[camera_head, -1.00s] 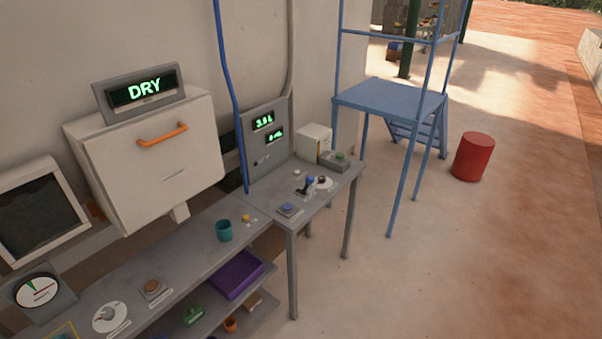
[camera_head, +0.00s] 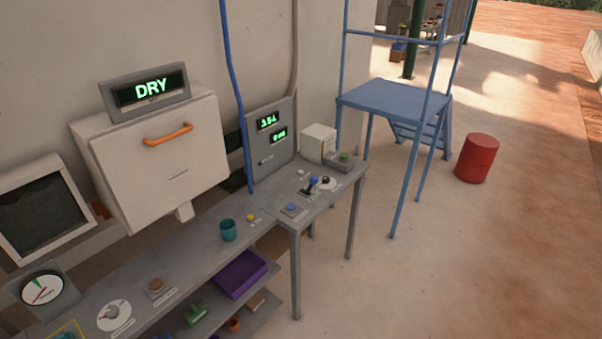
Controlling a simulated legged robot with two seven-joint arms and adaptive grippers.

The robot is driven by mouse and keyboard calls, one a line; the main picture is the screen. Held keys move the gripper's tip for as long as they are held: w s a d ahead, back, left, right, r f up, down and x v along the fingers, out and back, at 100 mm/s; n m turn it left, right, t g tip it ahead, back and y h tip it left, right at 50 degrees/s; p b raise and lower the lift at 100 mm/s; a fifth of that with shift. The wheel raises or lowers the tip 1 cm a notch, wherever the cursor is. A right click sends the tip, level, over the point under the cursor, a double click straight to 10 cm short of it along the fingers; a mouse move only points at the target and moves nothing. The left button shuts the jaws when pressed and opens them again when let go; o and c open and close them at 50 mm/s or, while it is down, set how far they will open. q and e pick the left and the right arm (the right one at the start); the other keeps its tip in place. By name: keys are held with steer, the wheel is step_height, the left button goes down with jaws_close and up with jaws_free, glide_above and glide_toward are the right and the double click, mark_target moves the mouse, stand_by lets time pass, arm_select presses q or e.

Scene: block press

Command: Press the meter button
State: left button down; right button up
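A round white meter dial (camera_head: 42,288) with red and green marks stands at the left end of the grey bench (camera_head: 190,262). A brown-orange button (camera_head: 156,284) on a square base sits on the bench to the right of the dial. A blue button (camera_head: 292,208) on a square base sits on the table at the right. A green button (camera_head: 344,156) is on a grey box at that table's far end. The labels are too small to read, so I cannot tell which is the meter button. Neither of my grippers is in view.
A white knob (camera_head: 114,313), teal cup (camera_head: 228,230) and small levers (camera_head: 313,184) are on the worktops. A white cabinet (camera_head: 160,165) with a DRY sign hangs above. A blue platform (camera_head: 393,103) and red barrel (camera_head: 477,158) stand right. The floor in front is clear.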

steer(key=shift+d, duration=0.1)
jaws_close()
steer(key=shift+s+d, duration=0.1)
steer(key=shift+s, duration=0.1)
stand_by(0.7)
